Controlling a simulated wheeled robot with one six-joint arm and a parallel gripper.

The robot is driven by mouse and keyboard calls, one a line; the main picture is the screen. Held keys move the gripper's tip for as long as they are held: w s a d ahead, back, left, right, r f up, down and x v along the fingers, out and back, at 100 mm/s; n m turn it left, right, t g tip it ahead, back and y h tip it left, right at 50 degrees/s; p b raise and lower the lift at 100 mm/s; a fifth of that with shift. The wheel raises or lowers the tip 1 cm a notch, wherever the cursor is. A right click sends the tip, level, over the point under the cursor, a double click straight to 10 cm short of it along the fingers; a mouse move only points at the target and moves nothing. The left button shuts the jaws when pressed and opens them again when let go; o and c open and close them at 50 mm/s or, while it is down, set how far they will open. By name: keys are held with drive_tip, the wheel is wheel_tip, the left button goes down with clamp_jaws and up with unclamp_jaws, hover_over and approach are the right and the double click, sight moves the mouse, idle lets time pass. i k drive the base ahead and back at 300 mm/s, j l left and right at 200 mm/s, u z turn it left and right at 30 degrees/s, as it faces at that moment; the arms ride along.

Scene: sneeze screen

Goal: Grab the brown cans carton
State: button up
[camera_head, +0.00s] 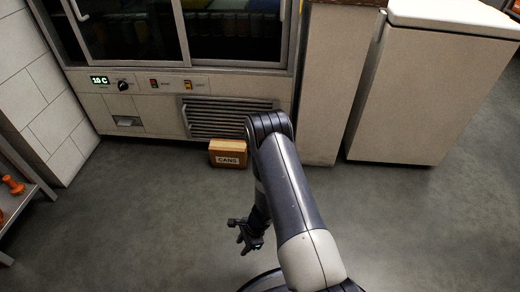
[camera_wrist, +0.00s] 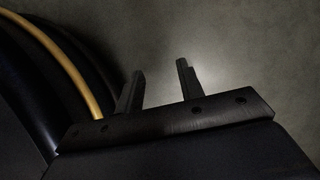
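The brown cans carton (camera_head: 226,148) is a small box with a white label reading "CANS". It stands on the floor against the base of the refrigerated cabinet, just below the vent grille. My arm passes close to its right side in the picture. My gripper (camera_head: 249,243) hangs low over the floor, nearer to my base than the carton and apart from it. In the wrist view my gripper (camera_wrist: 158,78) shows two fingers spread apart with nothing between them. The carton is not in the wrist view.
The refrigerated cabinet (camera_head: 130,112) with glass doors stands behind the carton. A beige post (camera_head: 325,100) and a white-topped chest unit (camera_head: 430,95) stand to the right. A metal shelf (camera_head: 22,200) with an orange object (camera_head: 13,185) is at left. The grey floor (camera_head: 140,220) is clear.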

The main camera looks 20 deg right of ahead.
sight(223, 154)
drive_tip(key=i+j+z, duration=0.25)
drive_tip(key=i+z, duration=0.15)
drive_tip(key=i+j+z, duration=0.85)
drive_tip(key=i+j, duration=0.1)
drive_tip(key=j, duration=0.25)
drive_tip(key=i+j, duration=0.1)
drive_tip(key=j, duration=0.2)
drive_tip(key=i+j, duration=0.1)
drive_tip(key=j, duration=0.25)
